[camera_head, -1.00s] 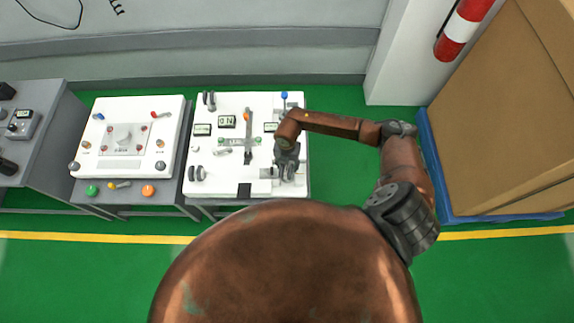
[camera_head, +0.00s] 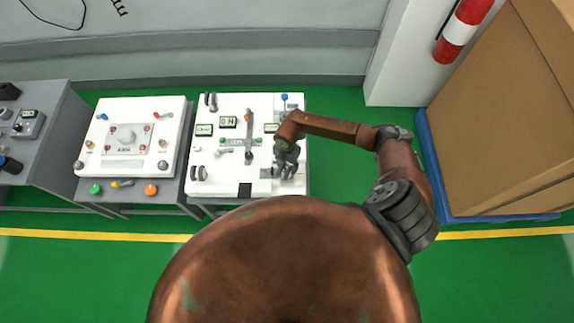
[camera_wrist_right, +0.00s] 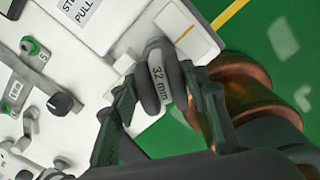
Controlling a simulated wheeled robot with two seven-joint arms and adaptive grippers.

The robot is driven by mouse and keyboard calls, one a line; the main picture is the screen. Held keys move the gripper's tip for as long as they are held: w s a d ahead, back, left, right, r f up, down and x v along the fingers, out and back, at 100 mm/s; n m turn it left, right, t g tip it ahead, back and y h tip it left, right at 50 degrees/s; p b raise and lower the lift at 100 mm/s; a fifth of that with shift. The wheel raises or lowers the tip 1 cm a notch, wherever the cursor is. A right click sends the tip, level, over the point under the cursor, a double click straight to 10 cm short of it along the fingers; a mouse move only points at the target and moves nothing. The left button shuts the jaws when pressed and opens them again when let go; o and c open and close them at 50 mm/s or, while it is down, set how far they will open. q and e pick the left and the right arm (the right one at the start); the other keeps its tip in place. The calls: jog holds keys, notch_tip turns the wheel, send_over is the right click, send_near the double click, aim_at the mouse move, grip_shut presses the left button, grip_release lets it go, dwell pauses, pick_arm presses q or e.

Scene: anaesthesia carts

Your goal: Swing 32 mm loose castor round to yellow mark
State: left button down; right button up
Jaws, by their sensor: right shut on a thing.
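The grey castor labelled "32 mm" (camera_wrist_right: 157,75) sits at the edge of the white panel (camera_head: 222,182). My right gripper (camera_wrist_right: 158,110) is shut on the castor, with one dark finger on each side of it. In the head view my right gripper (camera_head: 287,170) is at the panel's lower right and mostly hides the castor. A short yellow line (camera_wrist_right: 185,33) shows on a pale plate just beyond the castor in the wrist view. My left gripper is not in view.
The panel also carries a long upright lever (camera_head: 249,135), small displays (camera_head: 227,122) and a blue-topped knob (camera_head: 284,97). Another white panel (camera_head: 108,168) stands to the left. Large cardboard boxes (camera_head: 505,120) stand on a blue pallet at the right. Green floor lies in front.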

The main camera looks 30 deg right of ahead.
jog(key=o, duration=1.5)
notch_tip(320, 180, up, 12)
jog(key=shift+r, duration=0.1)
jog(key=shift+a, duration=0.1)
